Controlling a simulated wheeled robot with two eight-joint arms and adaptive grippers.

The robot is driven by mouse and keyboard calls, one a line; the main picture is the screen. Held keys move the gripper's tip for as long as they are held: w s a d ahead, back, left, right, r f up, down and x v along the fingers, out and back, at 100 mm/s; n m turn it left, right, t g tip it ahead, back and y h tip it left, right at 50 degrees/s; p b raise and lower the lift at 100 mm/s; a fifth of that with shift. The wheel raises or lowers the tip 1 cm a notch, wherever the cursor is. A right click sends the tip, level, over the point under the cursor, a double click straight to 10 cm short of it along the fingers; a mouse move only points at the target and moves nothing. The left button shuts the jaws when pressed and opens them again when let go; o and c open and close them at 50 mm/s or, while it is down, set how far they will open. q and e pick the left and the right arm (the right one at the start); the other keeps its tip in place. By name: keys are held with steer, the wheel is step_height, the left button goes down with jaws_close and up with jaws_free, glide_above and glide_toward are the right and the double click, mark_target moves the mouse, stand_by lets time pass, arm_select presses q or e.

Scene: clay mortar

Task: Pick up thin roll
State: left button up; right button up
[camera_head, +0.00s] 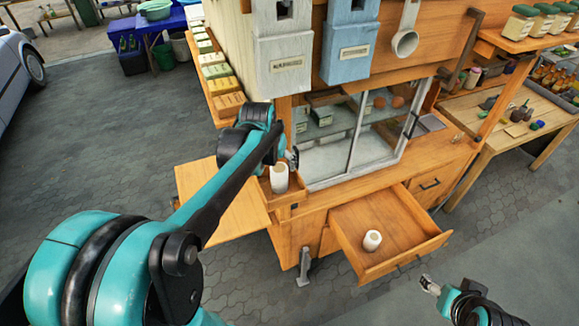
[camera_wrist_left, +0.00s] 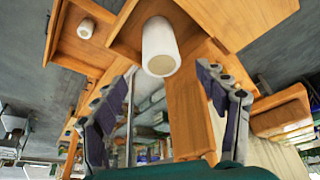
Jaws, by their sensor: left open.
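A taller, slimmer white roll (camera_head: 279,180) stands upright in a small wooden tray at the left end of the cart. It shows large in the left wrist view (camera_wrist_left: 160,48), ahead of my left gripper. A shorter white roll (camera_head: 372,240) stands in the open drawer; it also shows in the left wrist view (camera_wrist_left: 86,29). My left gripper (camera_head: 292,158) is by the top of the taller roll, its fingers (camera_wrist_left: 165,82) spread and empty. Whether they touch the roll is not clear. My right gripper (camera_head: 430,285) is low at the right, apart from both rolls, its jaws too small to judge.
The open drawer (camera_head: 405,222) sticks out below the glass cabinet (camera_head: 335,165). A wooden side leaf (camera_head: 240,212) lies left of the tray. Dispensers (camera_head: 284,65) hang above, and boxes (camera_head: 229,103) line a shelf near my left arm. The paved floor in front is clear.

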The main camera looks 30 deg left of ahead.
mark_target(279, 168)
arm_select(q)
steer(key=x, duration=0.6)
steer(key=shift+w+a+r, duration=0.1)
steer(key=shift+w+a, duration=0.05)
steer(key=shift+w, duration=0.1)
steer(key=shift+f, duration=0.45)
steer(key=c, duration=1.1)
